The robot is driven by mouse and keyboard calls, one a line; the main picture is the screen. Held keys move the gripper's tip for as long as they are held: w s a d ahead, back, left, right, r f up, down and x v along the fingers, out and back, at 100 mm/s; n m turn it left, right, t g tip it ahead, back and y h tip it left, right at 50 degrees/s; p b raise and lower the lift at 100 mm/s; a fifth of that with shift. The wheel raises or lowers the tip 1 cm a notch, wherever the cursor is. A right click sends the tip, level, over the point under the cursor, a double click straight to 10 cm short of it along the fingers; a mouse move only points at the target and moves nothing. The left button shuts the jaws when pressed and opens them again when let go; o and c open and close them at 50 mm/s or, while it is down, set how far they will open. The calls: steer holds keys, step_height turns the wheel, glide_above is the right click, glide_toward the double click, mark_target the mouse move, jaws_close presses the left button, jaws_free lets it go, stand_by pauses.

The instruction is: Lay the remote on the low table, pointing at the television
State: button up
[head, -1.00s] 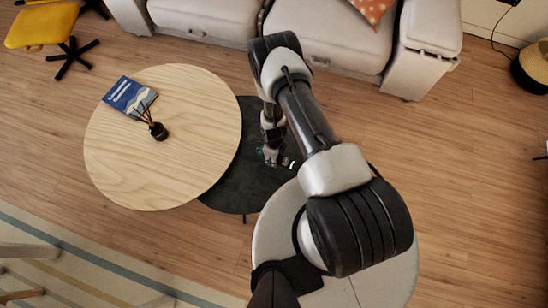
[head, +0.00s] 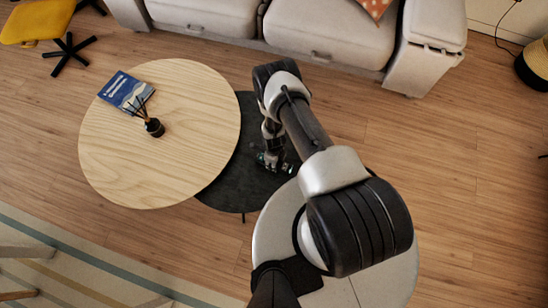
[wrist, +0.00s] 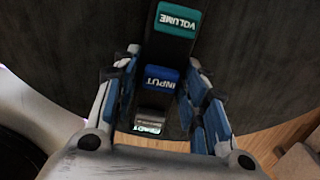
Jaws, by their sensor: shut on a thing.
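The remote (wrist: 178,45) is a dark bar with a teal VOLUME label, a blue INPUT label and a small lit patch at its near end. My gripper (wrist: 165,85) is shut on it, with blue-padded fingers on both sides. In the head view my gripper (head: 271,160) hangs over the dark round table (head: 228,185), pointing down, and partly hides the remote. The gap between remote and tabletop cannot be judged. The pale wooden round table (head: 180,165) stands to the left, overlapping the dark one. No television is in view.
A blue book (head: 122,90) and a black reed diffuser (head: 154,127) stand on the wooden table. A light sofa (head: 330,35) lies behind, a yellow chair (head: 35,20) far left. The wooden table's front half is bare.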

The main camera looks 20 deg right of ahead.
steer(key=shift+f, duration=0.15)
steer(key=o, duration=1.2)
steer(key=shift+c, duration=0.2)
